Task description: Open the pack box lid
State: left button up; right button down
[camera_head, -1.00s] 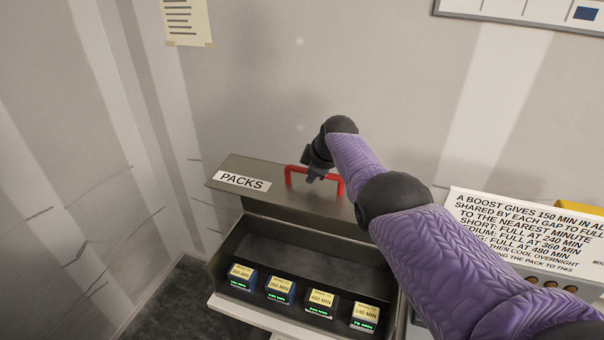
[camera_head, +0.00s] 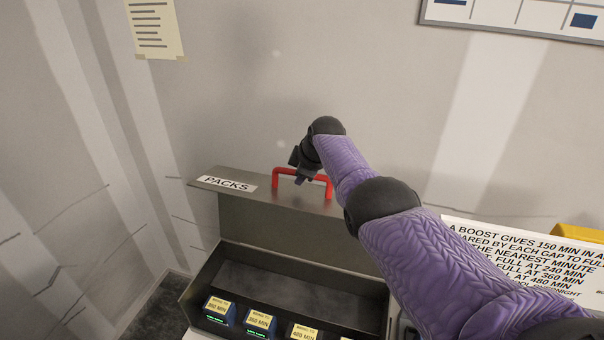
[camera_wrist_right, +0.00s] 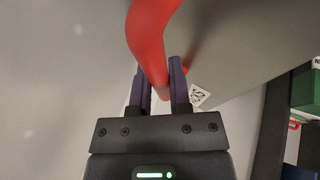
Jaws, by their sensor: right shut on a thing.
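The pack box (camera_head: 205,268) is a dark metal box with its lid (camera_head: 262,203) raised. The lid carries a white "PACKS" label (camera_head: 227,184) and a red handle (camera_head: 327,184). My right gripper (camera_head: 301,178) is at the handle, and in the right wrist view its fingers (camera_wrist_right: 163,85) are shut on the red handle (camera_wrist_right: 152,40). Several packs with yellow labels stand in the box, among them one at the left (camera_head: 219,310) and one beside it (camera_head: 261,323). The lower packs are cut off by the picture's edge. My left gripper is not in view.
A white sign with printed text (camera_head: 520,258) stands right of the box, partly behind my right arm. A yellow thing (camera_head: 578,234) is behind it. A wall is close behind the box. A paper note (camera_head: 152,28) and a chart (camera_head: 520,15) hang on the wall.

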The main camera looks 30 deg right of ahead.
jog(key=c, duration=0.6)
grip_release()
jog(key=shift+r, duration=0.1)
jog(key=shift+s+r+p, duration=0.1)
jog(key=shift+r+p, duration=0.15)
jog(key=shift+p, duration=0.2)
jog(key=p+v, duration=0.3)
jog(key=shift+v, duration=3.15)
